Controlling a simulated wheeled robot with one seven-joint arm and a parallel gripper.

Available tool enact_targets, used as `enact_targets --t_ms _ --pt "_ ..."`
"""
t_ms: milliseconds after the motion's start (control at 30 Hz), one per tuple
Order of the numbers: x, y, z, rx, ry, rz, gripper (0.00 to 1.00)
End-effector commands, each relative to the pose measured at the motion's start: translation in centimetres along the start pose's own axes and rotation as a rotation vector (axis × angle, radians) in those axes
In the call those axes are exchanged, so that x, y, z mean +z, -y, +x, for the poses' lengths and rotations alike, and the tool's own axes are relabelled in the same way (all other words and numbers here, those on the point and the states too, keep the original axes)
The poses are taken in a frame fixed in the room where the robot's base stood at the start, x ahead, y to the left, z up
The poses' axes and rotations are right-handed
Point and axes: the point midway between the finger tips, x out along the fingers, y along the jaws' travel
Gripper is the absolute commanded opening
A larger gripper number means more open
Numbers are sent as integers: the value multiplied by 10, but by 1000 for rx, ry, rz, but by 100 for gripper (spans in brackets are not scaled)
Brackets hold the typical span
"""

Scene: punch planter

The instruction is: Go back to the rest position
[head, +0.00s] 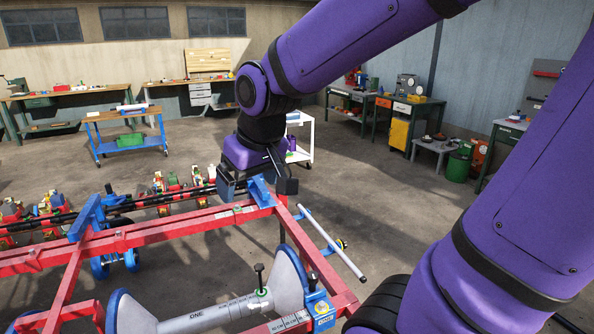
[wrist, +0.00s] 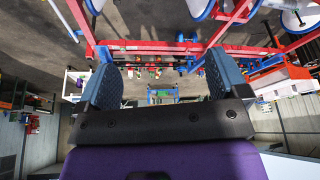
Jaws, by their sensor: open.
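My gripper (head: 257,188) hangs from the purple arm, beside the right end of the red planter frame (head: 190,228) in the head view. A blue bracket (head: 263,192) on the frame shows between or just behind the fingers; I cannot tell which. In the wrist view, my gripper (wrist: 165,82) has its two blue-grey fingers wide apart with nothing held between them. The red frame (wrist: 140,45) crosses that view beyond the fingertips. A second blue bracket (head: 88,217) sits further left on the frame.
A white roller (head: 215,315) with blue end discs lies in front of the frame. A pale rod (head: 335,245) sticks out at the frame's right. A blue cart (head: 125,135) and workbenches stand behind. Open floor (head: 400,210) lies to the right.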

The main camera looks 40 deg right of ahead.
Motion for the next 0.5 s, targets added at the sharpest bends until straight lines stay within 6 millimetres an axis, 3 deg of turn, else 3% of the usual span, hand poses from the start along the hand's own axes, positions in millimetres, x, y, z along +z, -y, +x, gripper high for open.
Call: enact_targets --t_ms 33,200,500 --pt "10 -2 -15 2 -20 3 92" --pt "42 -6 -54 10 -59 9 92" --pt "81 -10 -86 19 -96 16 92"
